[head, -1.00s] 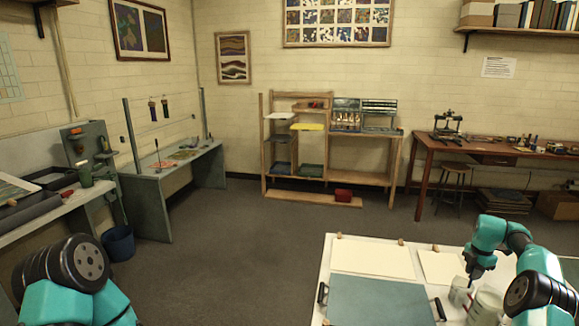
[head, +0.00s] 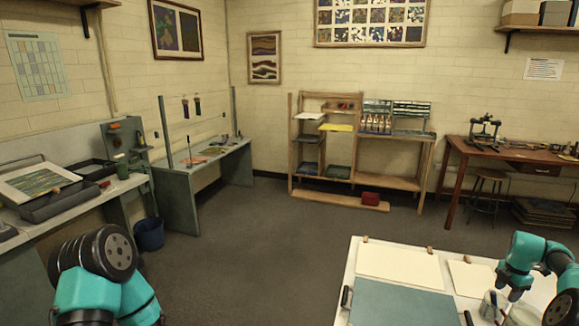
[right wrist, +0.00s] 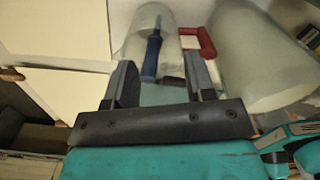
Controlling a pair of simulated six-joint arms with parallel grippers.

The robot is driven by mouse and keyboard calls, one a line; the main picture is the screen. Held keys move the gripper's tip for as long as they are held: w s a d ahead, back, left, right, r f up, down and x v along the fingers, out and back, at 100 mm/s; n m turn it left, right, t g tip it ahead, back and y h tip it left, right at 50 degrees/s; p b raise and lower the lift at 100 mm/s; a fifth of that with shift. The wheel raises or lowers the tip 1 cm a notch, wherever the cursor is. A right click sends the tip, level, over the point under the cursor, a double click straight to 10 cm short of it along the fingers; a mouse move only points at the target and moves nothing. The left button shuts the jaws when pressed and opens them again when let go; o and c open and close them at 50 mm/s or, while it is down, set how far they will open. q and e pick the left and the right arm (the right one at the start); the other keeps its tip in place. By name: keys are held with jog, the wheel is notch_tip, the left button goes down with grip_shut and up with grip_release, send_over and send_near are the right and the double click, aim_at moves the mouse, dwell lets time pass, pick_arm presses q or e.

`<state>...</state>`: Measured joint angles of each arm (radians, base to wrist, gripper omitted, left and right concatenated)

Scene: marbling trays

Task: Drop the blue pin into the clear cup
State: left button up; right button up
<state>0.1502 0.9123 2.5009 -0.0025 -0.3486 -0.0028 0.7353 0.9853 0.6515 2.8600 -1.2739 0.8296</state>
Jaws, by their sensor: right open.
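The blue pin (right wrist: 152,55) shows in the right wrist view, lined up with the clear cup (right wrist: 143,20). Its thick dark-blue part points toward my gripper and its thin end lies against the cup; I cannot tell how deep it sits. My right gripper (right wrist: 160,80) is open, with its fingers apart on both sides of the pin's near end and a gap on the right. In the head view the cup (head: 489,306) stands at the lower right, just below my right gripper (head: 507,292), which is small there. My left gripper is out of view; only my left arm shows.
A larger pale jar (right wrist: 255,60) stands close to the right of the cup. A red handle-shaped thing (right wrist: 203,42) lies between them. Open floor lies beyond.

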notch_tip(320, 180, up, 17)
jog(key=shift+a+r, duration=0.15)
dwell(0.8)
dwell(0.4)
